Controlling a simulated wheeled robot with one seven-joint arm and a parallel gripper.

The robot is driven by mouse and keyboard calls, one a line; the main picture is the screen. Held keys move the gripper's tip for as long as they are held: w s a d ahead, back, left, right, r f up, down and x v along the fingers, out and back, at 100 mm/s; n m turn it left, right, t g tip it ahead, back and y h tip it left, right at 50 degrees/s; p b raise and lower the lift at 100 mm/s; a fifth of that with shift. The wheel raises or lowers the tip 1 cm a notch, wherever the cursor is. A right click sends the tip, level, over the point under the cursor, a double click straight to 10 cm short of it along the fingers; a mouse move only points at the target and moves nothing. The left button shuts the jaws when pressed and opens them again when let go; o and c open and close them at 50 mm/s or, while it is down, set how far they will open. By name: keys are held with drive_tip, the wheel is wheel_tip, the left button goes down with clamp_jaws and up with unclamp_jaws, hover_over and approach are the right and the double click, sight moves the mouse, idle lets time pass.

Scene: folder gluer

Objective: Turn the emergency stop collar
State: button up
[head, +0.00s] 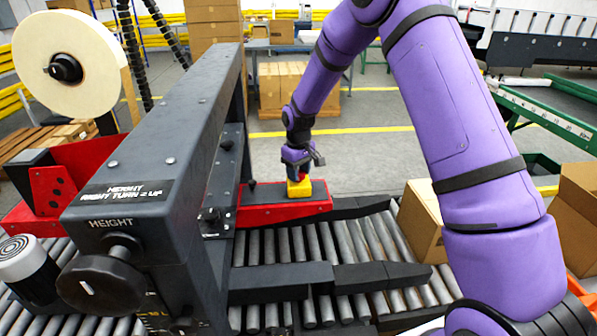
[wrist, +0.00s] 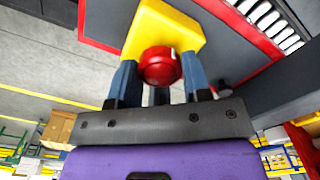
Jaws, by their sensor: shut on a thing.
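The emergency stop has a yellow housing (head: 299,188) on a dark panel with a red frame beside the roller conveyor. In the wrist view, the yellow housing (wrist: 165,30) carries a red round collar (wrist: 160,66) with a small white mark at its upper right edge. My gripper (wrist: 160,72) has its blue-grey fingers around the red collar, one on each side. In the head view, my gripper (head: 300,170) is right above the yellow housing and hides most of the red part. It is shut on the collar.
A dark machine frame (head: 170,120) with a height knob (head: 100,285) stands to the left. The roller conveyor (head: 330,245) runs in front, with a carton (head: 423,220) at its right. A red panel (head: 285,207) borders the stop. Open floor lies behind it.

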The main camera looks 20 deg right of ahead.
drive_tip(key=m, duration=0.4)
drive_tip(key=shift+m, duration=2.2)
